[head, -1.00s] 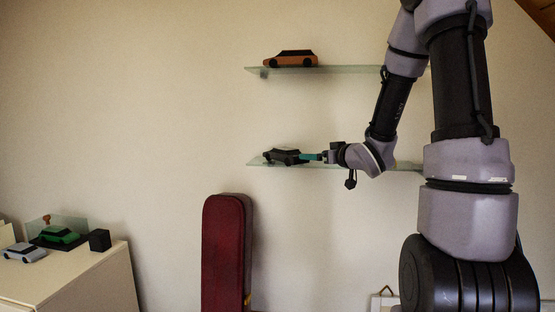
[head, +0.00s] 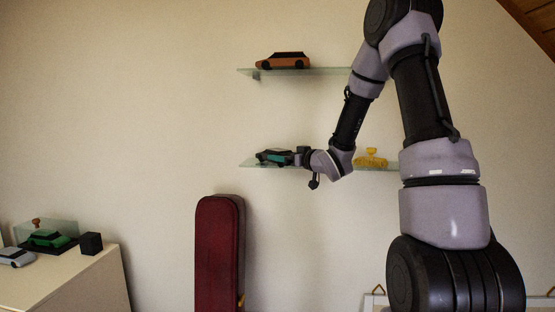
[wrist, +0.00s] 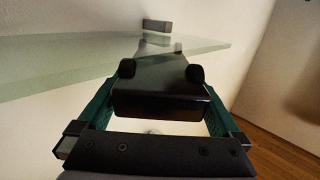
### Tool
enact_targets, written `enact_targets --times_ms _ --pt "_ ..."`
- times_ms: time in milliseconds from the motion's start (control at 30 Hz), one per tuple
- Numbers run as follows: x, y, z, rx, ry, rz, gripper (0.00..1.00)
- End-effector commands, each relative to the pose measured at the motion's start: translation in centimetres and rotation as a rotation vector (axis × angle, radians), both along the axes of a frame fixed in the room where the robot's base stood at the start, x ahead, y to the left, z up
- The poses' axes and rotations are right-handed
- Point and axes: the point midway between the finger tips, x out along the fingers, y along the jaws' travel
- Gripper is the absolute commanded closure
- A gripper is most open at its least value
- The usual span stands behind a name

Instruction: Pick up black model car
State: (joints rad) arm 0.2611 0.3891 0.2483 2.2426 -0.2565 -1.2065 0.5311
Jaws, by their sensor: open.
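The black model car (head: 266,153) stands on the lower glass shelf (head: 252,164) in the head view. My gripper (head: 272,157) is at the car, with its teal fingers overlapping the car's side. In the wrist view the dark car (wrist: 160,98) lies between the two open teal fingers of my gripper (wrist: 160,112), one on each side. I cannot tell whether either finger touches it. Part of the car is hidden by my gripper in the head view.
An orange model car (head: 283,61) stands on the upper glass shelf (head: 335,71). A yellow object (head: 371,158) is on the lower shelf to the right, behind my arm. A dark red case (head: 217,255) stands below. A cabinet (head: 75,280) at left holds green (head: 48,238) and silver (head: 15,257) cars.

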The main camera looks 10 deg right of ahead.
Motion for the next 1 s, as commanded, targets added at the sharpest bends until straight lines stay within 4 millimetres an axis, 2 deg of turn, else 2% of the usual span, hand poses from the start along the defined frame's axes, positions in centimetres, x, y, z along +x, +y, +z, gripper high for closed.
enact_targets --times_ms 133,367,467,600,633,1000 --pt "1.28 0.63 -0.09 0.000 0.000 0.000 0.00" --pt "1.42 0.65 -0.07 -0.001 0.000 -0.001 0.00" --pt "1.41 0.64 -0.06 0.000 0.000 -0.001 0.34" --pt "1.40 0.64 -0.06 -0.001 0.000 -0.001 0.88" --pt "1.41 0.64 0.01 0.000 -0.002 -0.001 0.92" --pt "1.13 0.71 0.62 -0.001 -0.004 -0.001 0.92"
